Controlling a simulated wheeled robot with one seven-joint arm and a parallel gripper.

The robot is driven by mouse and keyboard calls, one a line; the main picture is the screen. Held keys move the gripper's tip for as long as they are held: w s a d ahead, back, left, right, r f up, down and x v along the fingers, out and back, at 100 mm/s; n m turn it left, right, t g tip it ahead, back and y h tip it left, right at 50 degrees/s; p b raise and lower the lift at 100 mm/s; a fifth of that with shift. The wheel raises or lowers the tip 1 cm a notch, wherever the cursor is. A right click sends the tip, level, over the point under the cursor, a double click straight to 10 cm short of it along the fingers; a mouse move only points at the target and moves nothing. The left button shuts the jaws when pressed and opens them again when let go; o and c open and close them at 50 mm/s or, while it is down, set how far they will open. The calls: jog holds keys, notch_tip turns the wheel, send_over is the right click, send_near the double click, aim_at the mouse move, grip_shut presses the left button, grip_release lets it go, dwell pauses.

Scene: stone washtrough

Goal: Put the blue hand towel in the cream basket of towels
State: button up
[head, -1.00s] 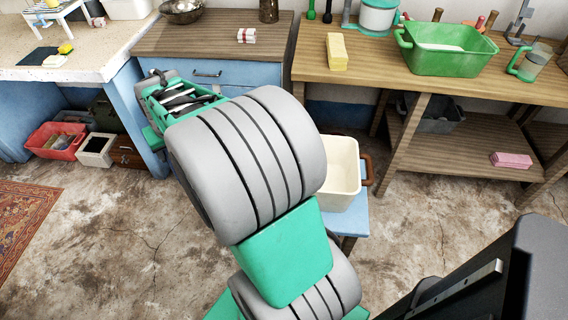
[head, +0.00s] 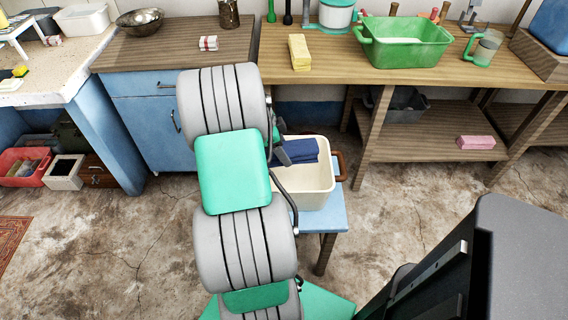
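The cream basket (head: 316,190) stands on a small blue stool or bench in front of the long wooden bench. The folded blue hand towel (head: 300,150) shows in the rear part of its opening; I cannot tell whether it touches the basket. My gripper (head: 282,153) is at the towel's left end, a grey finger against it, and appears shut on it. My arm hides the other finger and the basket's left side. No other towel shows in the visible part of the basket.
The small blue stool (head: 322,218) has little free top around the basket. A brown handle (head: 341,165) sits at the basket's right. The wooden bench (head: 345,77) behind carries a yellow block (head: 299,52) and a green tub (head: 405,55).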

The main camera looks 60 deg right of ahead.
jog(key=m+b, duration=0.2)
send_near(289, 186)
jog(key=shift+y, duration=0.3)
jog(key=x, duration=0.5)
jog(key=shift+w+d, duration=0.15)
jog(key=shift+d, duration=0.25)
jog(key=shift+f, duration=0.1)
jog(key=shift+f, duration=0.2)
jog(key=o, duration=1.5)
jog(key=shift+r, duration=0.1)
jog(key=shift+o, duration=0.2)
